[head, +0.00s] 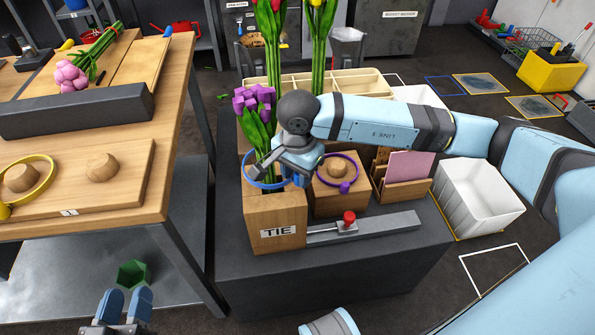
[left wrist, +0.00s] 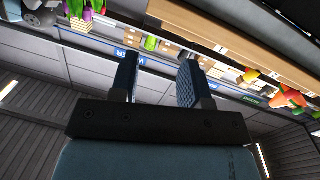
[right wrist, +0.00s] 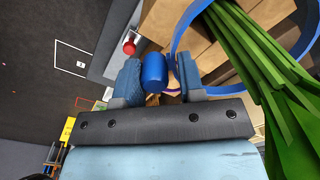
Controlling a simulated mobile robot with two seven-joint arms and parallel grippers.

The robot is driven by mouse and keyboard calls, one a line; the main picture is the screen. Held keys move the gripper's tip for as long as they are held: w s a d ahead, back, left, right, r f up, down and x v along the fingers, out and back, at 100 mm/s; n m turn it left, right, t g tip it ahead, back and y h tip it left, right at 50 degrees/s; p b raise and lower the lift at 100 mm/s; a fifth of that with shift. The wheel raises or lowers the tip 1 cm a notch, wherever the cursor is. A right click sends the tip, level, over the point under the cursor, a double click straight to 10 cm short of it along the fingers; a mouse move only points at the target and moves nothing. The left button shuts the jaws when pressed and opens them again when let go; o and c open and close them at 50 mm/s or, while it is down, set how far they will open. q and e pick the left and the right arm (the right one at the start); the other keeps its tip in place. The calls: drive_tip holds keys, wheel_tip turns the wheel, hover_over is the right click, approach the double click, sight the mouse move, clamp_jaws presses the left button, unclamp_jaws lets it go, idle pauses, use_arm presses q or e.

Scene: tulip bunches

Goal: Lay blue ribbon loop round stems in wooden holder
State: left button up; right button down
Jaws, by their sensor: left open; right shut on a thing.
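The wooden holder (head: 275,218) marked TIE stands on a dark grey bench with purple tulips (head: 254,101) upright in it. The blue ribbon loop (head: 252,181) is around the stems, just above the holder's top. In the right wrist view the loop (right wrist: 178,32) encircles the green stems (right wrist: 262,62). My right gripper (head: 292,178) is shut on the loop's blue tab (right wrist: 154,71), to the right of the stems. My left gripper (head: 126,306) is open and empty, low at the front left, away from the bench; its fingers also show in the left wrist view (left wrist: 158,80).
A purple loop (head: 351,160) lies on a wooden block right of the holder. A red-knobbed clamp (head: 348,222) sits on a grey rail in front. Taller red and yellow tulips stand behind. A wooden table (head: 165,120) is at left, and a white bin (head: 480,198) at right.

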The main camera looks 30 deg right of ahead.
sight(297, 198)
drive_tip(key=shift+f+b, duration=1.1)
drive_tip(key=shift+f, duration=0.3)
drive_tip(key=shift+f+b, duration=0.3)
drive_tip(key=shift+f, duration=0.05)
drive_tip(key=shift+f+b, duration=0.4)
drive_tip(key=shift+f, duration=0.45)
use_arm(q)
drive_tip(key=shift+s+d+r+t+h+b, duration=0.1)
drive_tip(key=shift+d+r+t+h+b, duration=0.3)
drive_tip(key=shift+d+r+h, duration=0.5)
drive_tip(key=shift+a, duration=0.15)
use_arm(e)
drive_tip(key=c, duration=0.6)
unclamp_jaws()
drive_tip(key=shift+c, duration=0.2)
drive_tip(key=shift+r, duration=0.1)
